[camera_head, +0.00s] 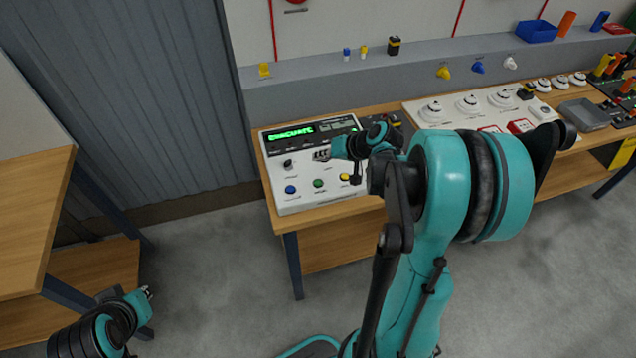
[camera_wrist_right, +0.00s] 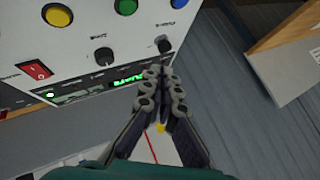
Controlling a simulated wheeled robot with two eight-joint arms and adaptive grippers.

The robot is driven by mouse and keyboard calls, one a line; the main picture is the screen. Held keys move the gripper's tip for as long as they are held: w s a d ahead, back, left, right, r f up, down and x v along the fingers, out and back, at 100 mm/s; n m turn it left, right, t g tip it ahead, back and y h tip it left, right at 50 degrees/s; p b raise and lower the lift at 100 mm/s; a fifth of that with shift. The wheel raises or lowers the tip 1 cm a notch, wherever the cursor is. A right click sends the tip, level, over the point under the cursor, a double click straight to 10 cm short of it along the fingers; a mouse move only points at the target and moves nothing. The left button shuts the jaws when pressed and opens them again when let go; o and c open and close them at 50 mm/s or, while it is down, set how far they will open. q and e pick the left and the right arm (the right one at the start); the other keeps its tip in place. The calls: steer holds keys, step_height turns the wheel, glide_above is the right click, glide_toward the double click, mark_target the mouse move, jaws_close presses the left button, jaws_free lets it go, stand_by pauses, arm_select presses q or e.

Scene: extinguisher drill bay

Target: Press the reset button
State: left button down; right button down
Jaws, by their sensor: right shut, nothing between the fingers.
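The white control panel (camera_head: 292,200) lies on the wooden bench, with a blue button (camera_head: 291,189), a green button (camera_head: 318,183) and a yellow button (camera_head: 344,177) along its front edge. Their labels are too small to read, so I cannot tell which is reset. In the right wrist view the panel is upside down, with the yellow (camera_wrist_right: 57,15), green (camera_wrist_right: 126,6) and blue (camera_wrist_right: 178,3) buttons at the top. My right gripper (camera_head: 321,155) is shut and empty over the panel; its fingertips (camera_wrist_right: 160,72) show near a black knob (camera_wrist_right: 164,45). My left gripper (camera_head: 147,292) is low at the left, away from the panel.
A green-lit display (camera_head: 291,133) is at the panel's back. A red rocker switch (camera_wrist_right: 35,72) and another knob (camera_wrist_right: 104,56) are nearby. A white board with detectors (camera_head: 470,105) stands to the right. A grey ledge (camera_head: 330,75) with small items runs behind. Open floor lies in front.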

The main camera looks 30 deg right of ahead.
steer(key=b, duration=0.6)
glide_above(320, 183)
step_height(320, 183, down, 8)
steer(key=shift+s+r, duration=0.1)
steer(key=shift+r, duration=0.15)
steer(key=shift+f+b, duration=0.35)
steer(key=shift+f, duration=0.15)
stand_by(0.4)
steer(key=shift+f+b, duration=0.45)
steer(key=shift+f+b, duration=0.4)
stand_by(0.6)
steer(key=shift+r, duration=0.1)
steer(key=shift+r+p, duration=0.7)
steer(key=shift+r, duration=0.05)
